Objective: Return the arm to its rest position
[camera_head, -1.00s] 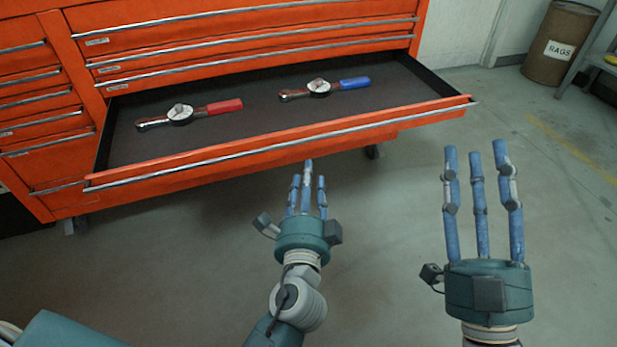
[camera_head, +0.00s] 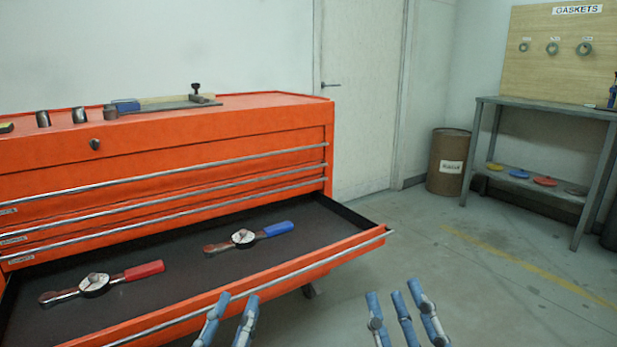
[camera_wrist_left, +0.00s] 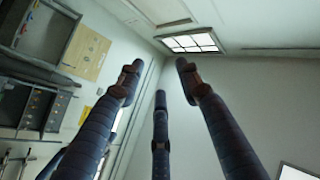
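My left gripper (camera_head: 232,305) shows at the bottom of the head view, just in front of the open drawer's front edge. Only its blue fingers show; they are spread and empty. In the left wrist view its fingers (camera_wrist_left: 160,100) are apart with nothing between them, pointing toward the wall and ceiling. My right gripper (camera_head: 398,300) is to the right of it over the floor, its blue fingers spread and empty. The palms and arms are out of the head view.
An orange tool chest (camera_head: 170,150) has an open drawer (camera_head: 345,250) holding a red-handled torque wrench (camera_head: 95,284) and a blue-handled one (camera_head: 243,237). A rags drum (camera_head: 448,160) and a grey workbench (camera_head: 550,108) stand behind. The floor at right is clear.

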